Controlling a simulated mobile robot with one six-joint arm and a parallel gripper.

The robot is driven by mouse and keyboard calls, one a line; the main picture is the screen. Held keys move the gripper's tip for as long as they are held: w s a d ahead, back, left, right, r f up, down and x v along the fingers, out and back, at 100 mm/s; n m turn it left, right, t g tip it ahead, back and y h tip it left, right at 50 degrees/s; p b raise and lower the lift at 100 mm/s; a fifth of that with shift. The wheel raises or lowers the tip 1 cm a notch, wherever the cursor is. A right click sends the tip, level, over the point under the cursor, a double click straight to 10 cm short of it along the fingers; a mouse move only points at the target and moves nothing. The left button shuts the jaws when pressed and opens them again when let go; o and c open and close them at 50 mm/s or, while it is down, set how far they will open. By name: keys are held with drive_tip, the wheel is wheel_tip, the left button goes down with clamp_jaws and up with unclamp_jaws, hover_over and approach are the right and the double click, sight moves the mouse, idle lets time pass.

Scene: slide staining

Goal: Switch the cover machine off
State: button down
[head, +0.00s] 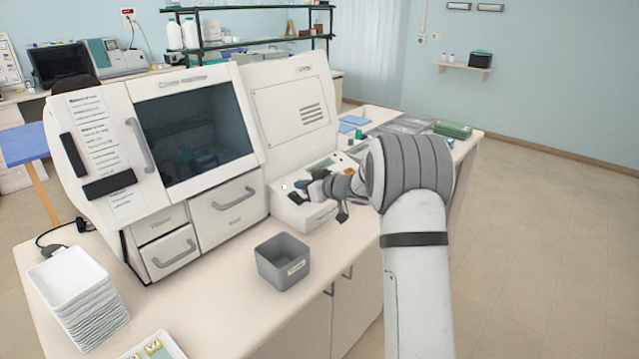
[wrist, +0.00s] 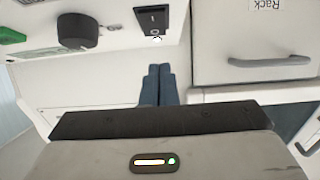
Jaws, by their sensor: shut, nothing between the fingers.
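I cannot tell which way the rocker is tipped. A black knob (wrist: 78,32) and a green part (wrist: 12,36) lie left of it. My gripper (wrist: 159,68) has its blue fingers together and empty, pointing toward the switch and apart from it in that picture. In the head view my gripper (head: 303,184) is over the low front section, partly hiding the controls.
A grey bin (head: 283,262) stands on the bench in front of the unit. A stack of white trays (head: 72,290) is at the bench's left. The bench between bin and tray stack is clear.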

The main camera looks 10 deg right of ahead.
sight(292, 193)
drive_tip(key=shift+w+a+f, duration=0.2)
drive_tip(key=shift+w+f, duration=0.05)
drive_tip(key=shift+f, duration=0.55)
drive_tip(key=shift+w+a+f, duration=0.15)
drive_tip(key=shift+w+f, duration=0.1)
drive_tip(key=shift+f, duration=0.55)
drive_tip(key=shift+r+p, duration=0.1)
drive_tip(key=shift+p, duration=0.25)
drive_tip(key=shift+r+p, duration=0.1)
drive_tip(key=shift+p, duration=0.4)
drive_tip(key=shift+w+f, duration=0.15)
drive_tip(key=shift+f, duration=0.15)
drive_tip(key=shift+r+p, duration=0.85)
drive_tip(key=shift+p, duration=0.15)
